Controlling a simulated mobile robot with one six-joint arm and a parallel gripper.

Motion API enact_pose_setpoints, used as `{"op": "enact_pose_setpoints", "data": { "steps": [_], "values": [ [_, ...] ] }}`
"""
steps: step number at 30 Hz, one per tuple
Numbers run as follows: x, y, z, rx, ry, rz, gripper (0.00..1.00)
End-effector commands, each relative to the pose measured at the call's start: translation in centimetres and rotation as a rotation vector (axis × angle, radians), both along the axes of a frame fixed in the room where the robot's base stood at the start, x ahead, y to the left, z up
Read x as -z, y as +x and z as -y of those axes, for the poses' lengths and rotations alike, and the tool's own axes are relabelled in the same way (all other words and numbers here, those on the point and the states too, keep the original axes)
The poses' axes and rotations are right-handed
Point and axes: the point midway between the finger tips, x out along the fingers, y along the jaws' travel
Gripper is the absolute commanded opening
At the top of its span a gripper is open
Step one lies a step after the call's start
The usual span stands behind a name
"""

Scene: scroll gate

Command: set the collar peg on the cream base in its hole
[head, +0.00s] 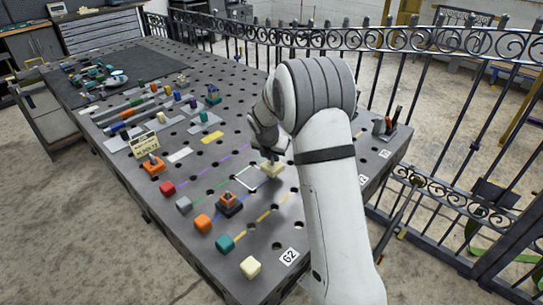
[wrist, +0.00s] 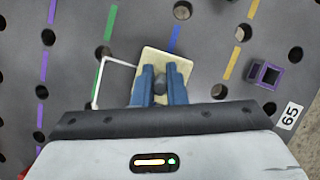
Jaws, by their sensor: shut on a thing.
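The cream base (wrist: 151,62) is a pale square plate below my gripper (wrist: 161,77) in the wrist view, and it also shows in the head view (head: 272,170). A dark grey round peg (wrist: 159,74) stands over it between my two blue fingers, which are shut on it. I cannot tell whether the base touches the table or hangs just above it. The base lies at the right edge of a white square outline (head: 246,178) on the table. The hole for the peg is hidden from me. In the head view my arm and gripper (head: 269,152) cover part of this area.
The grey table (head: 285,210) has many holes and coloured dashed lines. Several coloured cubes, an orange-topped block (head: 229,203) and a cream cube (head: 250,267) stand near the front edge. A purple square socket (wrist: 266,73) is to the right in the wrist view. A black railing runs behind.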

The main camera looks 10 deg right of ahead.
Motion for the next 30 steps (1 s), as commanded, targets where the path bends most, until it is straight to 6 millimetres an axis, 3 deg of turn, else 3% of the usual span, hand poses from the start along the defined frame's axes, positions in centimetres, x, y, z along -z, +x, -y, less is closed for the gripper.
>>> {"op": "enact_pose_setpoints", "data": {
  "steps": [30],
  "values": [
    [1.6,0.0,-0.1,-0.002,0.000,0.001,0.00]
  ]
}}
